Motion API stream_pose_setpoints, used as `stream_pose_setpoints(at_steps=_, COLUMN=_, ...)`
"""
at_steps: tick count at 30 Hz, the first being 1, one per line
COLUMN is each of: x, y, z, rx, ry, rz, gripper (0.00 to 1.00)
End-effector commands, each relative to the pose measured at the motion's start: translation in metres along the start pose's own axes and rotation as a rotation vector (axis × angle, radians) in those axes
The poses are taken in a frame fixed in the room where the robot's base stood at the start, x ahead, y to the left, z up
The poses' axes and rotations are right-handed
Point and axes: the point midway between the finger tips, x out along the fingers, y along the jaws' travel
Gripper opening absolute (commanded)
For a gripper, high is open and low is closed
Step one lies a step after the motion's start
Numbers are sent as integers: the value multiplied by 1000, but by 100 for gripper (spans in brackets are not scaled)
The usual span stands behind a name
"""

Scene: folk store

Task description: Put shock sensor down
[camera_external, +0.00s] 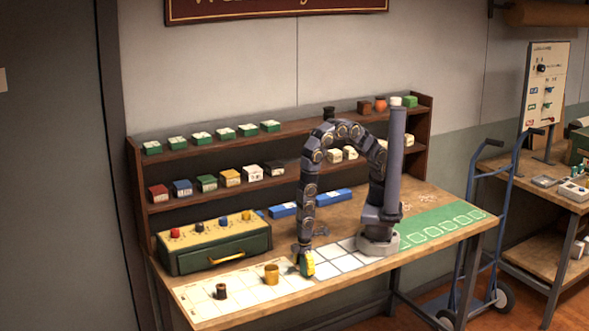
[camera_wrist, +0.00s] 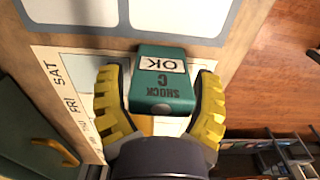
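The shock sensor (camera_wrist: 162,92) is a teal-green block marked "SHOCK C" with a white "OK" label. It sits between the yellow ribbed fingers of my gripper (camera_wrist: 162,95), which close around its two sides. In the external view my gripper (camera_external: 306,264) points down, low over the front of the workbench, between the white day-marked strip and the white-squared mat. The sensor is mostly hidden behind the finger there. Whether its underside touches the bench cannot be told.
A green drawer box (camera_external: 214,246) with coloured knobs stands behind. The white-squared mat (camera_external: 345,260) looks clear. Shelves (camera_external: 222,200) hold several small boxes.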

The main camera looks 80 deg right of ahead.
Motion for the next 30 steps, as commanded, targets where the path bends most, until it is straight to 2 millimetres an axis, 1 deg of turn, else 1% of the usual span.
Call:
stream_pose_setpoints(at_steps=10, x=-1, y=0, z=0, rx=0, ry=1, rz=0, gripper=81)
stream_pose_setpoints(at_steps=14, x=-8, y=0, z=-1, rx=0, ry=4, rz=0, gripper=81)
stream_pose_setpoints(at_steps=20, x=-38, y=0, z=-1, rx=0, ry=5, rz=0, gripper=81)
stream_pose_setpoints(at_steps=27, x=-85, y=0, z=-2, rx=1, ry=9, rz=0, gripper=81)
stream_pose_setpoints(at_steps=30, x=-101, y=0, z=-2, rx=1, ry=7, rz=0, gripper=81)
